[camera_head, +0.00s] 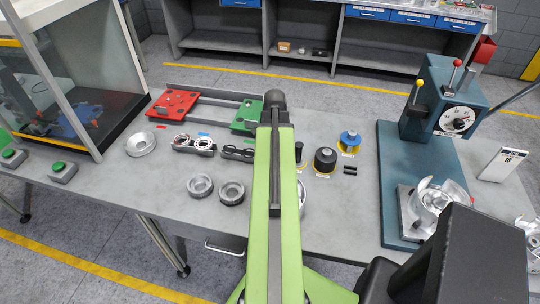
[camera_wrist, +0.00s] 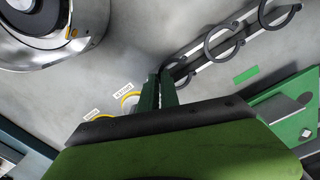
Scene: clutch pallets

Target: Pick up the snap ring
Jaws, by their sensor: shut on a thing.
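My gripper (camera_wrist: 162,88) is shut in the wrist view, its two green fingers close together. A dark snap ring (camera_wrist: 186,72) shows as a partial arc at the fingertips; the fingers hide the rest of it and the grip itself. Other dark open rings (camera_wrist: 222,43) lie along a rack with pale bars (camera_wrist: 243,28), running up and right from the fingers. In the head view, the rack with dark rings (camera_head: 236,151) lies just left of my arm, which covers its right end. My fingers are hidden there.
A green pallet (camera_head: 246,118) and a red pallet (camera_head: 173,103) lie behind the rack. Grey bearing rings (camera_head: 200,185) lie in front. Black and blue parts (camera_head: 325,160) stand right of my arm, before the blue press (camera_head: 436,110).

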